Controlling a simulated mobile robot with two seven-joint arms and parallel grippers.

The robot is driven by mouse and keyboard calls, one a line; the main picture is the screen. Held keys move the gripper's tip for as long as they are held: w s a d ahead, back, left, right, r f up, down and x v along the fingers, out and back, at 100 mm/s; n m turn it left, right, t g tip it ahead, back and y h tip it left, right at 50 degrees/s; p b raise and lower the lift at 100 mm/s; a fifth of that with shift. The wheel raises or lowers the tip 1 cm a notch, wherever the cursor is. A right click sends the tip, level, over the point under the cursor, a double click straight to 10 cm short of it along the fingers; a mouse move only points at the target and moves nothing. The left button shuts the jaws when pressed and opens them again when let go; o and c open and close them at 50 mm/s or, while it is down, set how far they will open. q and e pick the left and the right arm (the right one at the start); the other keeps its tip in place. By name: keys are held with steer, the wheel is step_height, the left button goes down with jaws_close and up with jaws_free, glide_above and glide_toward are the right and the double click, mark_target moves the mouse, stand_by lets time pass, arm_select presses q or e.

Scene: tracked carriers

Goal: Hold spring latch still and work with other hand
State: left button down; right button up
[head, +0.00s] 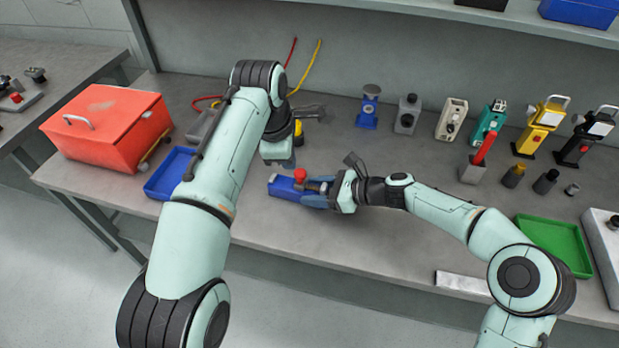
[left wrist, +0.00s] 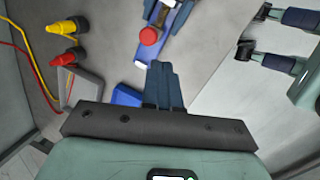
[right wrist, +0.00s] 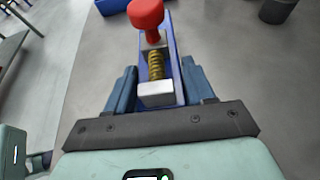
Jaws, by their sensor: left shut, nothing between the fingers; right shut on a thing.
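The spring latch (head: 285,190) is a blue channel-shaped body with a red knob (head: 300,175) and a brass coil spring (right wrist: 155,65) between pale metal blocks. It sits at the middle of the workbench (head: 330,235). My right gripper (head: 318,192) is shut on the latch body, one finger on each side, as the right wrist view shows. My left gripper (left wrist: 165,85) is shut and empty. Its fingertips are apart from the latch, close to the red knob (left wrist: 149,36) in the left wrist view. In the head view my left arm partly hides that gripper.
A red box (head: 95,140) and a blue tray (head: 168,182) stand at the left. Red and yellow leads lie behind my left arm. Several small devices line the back. A green tray (head: 560,228) is at the right. Bench around the latch's front is clear.

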arm_select(q)
steer(key=s+d+m+t+y, duration=0.1)
steer(key=s+d+m+t, duration=0.1)
steer(key=m, duration=1)
steer(key=s+d+m+t+y, duration=0.1)
steer(key=s+d+m, duration=0.4)
steer(key=m, duration=0.8)
steer(key=shift+s+d+r+t, duration=0.15)
steer(key=shift+s+r+t, duration=0.15)
steer(key=shift+r+t, duration=0.25)
steer(key=shift+f, duration=0.15)
glide_toward(300, 180)
steer(key=d+f, duration=0.4)
steer(key=f, duration=0.1)
steer(key=w+a, duration=0.2)
steer(key=w, duration=0.1)
steer(key=shift+w+a+f, duration=0.15)
steer(key=shift+w, duration=0.2)
steer(key=shift+a, duration=0.1)
